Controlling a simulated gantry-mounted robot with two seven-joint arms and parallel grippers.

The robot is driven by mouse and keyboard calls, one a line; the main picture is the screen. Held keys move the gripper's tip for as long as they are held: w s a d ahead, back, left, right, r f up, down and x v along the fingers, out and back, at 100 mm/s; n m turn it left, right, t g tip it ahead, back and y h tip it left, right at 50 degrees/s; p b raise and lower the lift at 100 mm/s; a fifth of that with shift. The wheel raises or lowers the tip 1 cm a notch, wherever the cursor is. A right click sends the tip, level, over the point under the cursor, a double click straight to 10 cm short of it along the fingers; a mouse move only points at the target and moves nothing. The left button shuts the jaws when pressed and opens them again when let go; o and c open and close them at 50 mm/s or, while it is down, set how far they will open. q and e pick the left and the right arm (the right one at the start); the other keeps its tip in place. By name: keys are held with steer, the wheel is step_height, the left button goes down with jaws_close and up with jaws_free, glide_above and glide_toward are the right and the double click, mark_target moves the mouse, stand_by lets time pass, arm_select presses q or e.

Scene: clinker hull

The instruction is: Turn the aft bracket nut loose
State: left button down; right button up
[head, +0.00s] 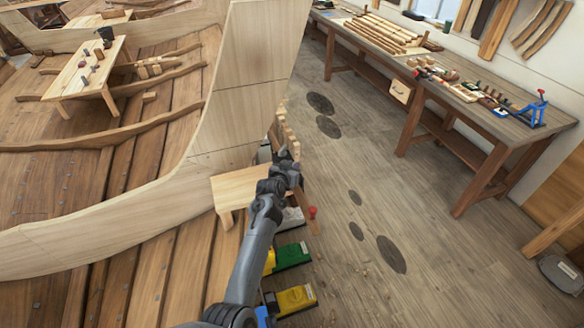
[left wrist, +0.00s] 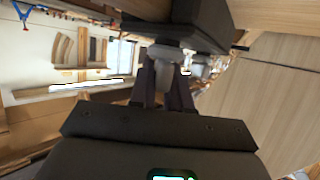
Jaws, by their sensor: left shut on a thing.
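My left gripper (head: 290,168) is at the end of the hull, just beyond a small wooden bench. In the left wrist view its two dark fingers (left wrist: 165,88) are shut on a pale grey rounded piece, which I take to be the aft bracket nut (left wrist: 166,54). The nut sits against the underside of a dark block, the bracket (left wrist: 185,22). A second pale grey piece (left wrist: 202,68) shows just right of the fingers. In the head view the nut is too small and covered to make out. My right gripper is in neither view.
The planked hull (head: 165,165) fills the left, close beside my arm. The small bench (head: 237,187) stands by the gripper. Green (head: 292,255) and yellow (head: 296,299) cases lie below.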

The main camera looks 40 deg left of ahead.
arm_select(q)
steer(key=shift+y, duration=0.3)
steer(key=shift+d+n+g+y, duration=0.1)
steer(key=shift+n+g+y, duration=0.55)
steer(key=shift+n, duration=0.25)
steer(key=shift+f+n+g+y, duration=0.1)
steer(key=shift+n+g+y, duration=0.55)
steer(key=shift+n+y, duration=0.5)
steer(key=c, duration=1.2)
jaws_free()
steer(key=shift+o, duration=0.2)
